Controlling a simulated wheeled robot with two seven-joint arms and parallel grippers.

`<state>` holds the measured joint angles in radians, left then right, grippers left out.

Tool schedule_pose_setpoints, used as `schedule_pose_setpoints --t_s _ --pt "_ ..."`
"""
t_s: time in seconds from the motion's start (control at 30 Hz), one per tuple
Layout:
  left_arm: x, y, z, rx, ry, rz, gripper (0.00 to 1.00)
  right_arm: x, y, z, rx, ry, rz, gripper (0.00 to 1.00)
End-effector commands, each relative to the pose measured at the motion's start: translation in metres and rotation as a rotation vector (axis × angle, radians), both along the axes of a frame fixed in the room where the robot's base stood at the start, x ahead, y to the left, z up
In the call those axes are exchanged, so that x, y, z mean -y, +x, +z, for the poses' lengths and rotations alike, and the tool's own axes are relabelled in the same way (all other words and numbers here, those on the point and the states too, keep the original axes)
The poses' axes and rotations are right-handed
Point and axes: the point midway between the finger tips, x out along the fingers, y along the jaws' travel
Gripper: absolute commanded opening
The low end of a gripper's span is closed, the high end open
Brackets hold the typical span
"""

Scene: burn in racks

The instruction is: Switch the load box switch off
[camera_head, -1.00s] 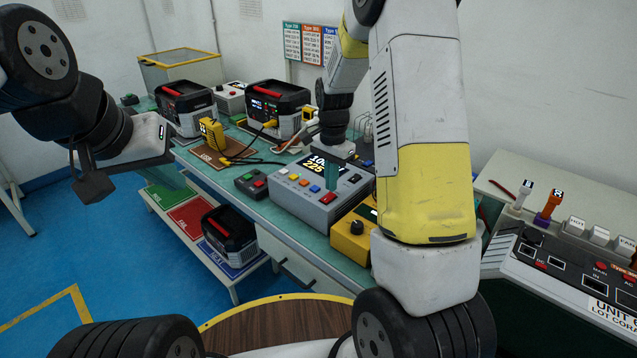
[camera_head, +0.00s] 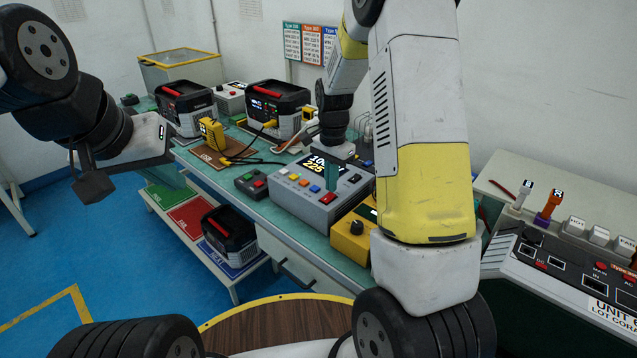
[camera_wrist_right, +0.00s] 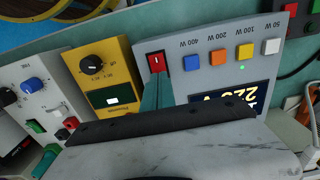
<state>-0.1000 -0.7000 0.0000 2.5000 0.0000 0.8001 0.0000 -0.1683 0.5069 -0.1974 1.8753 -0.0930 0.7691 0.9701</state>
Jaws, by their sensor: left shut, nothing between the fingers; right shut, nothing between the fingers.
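The load box (camera_head: 292,203) is a grey box with a lit display, coloured buttons and a red switch (camera_head: 327,198), on the green bench. In the right wrist view the load box (camera_wrist_right: 208,62) shows buttons marked in watts, and a small green light is lit near them. The red rocker switch (camera_wrist_right: 156,62) is at the box's corner beside the yellow unit. My right gripper (camera_head: 331,186) is shut and points down at the switch. Its green fingertips (camera_wrist_right: 157,84) are right by the switch; I cannot tell whether they touch. My left gripper (camera_head: 92,187) is shut and empty, away from the bench.
A yellow unit with a black knob (camera_head: 352,238) stands close beside the load box. A small dark button box (camera_head: 251,184) is on its other side. Black power units (camera_head: 277,108) and a yellow meter (camera_head: 211,132) with cables stand behind. A tilted panel (camera_head: 560,270) is at the right.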

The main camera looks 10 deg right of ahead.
Motion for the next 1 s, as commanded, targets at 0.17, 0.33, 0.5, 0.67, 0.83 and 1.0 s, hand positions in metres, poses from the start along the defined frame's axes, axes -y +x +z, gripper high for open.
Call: schedule_pose_setpoints --t_s 0.17,0.33,0.5,0.67,0.83,1.0 --pt "0.000 0.000 0.000 0.000 0.000 0.000 0.00 0.000 0.000 -0.003 0.000 0.000 0.000 0.00" --pt "0.000 0.000 0.000 0.000 0.000 0.000 0.00 0.000 0.000 -0.006 0.000 0.000 0.000 0.00" --pt "0.000 0.000 0.000 0.000 0.000 0.000 0.00 0.000 0.000 -0.008 0.000 0.000 0.000 0.00" --pt "0.000 0.000 0.000 0.000 0.000 0.000 0.00 0.000 0.000 -0.011 0.000 0.000 -0.001 0.00" --pt "0.000 0.000 0.000 0.000 0.000 0.000 0.00 0.000 0.000 -0.013 -0.001 -0.001 -0.001 0.00" --pt "0.000 0.000 0.000 0.000 0.000 0.000 0.00 0.000 0.000 -0.016 -0.001 0.000 -0.001 0.00"
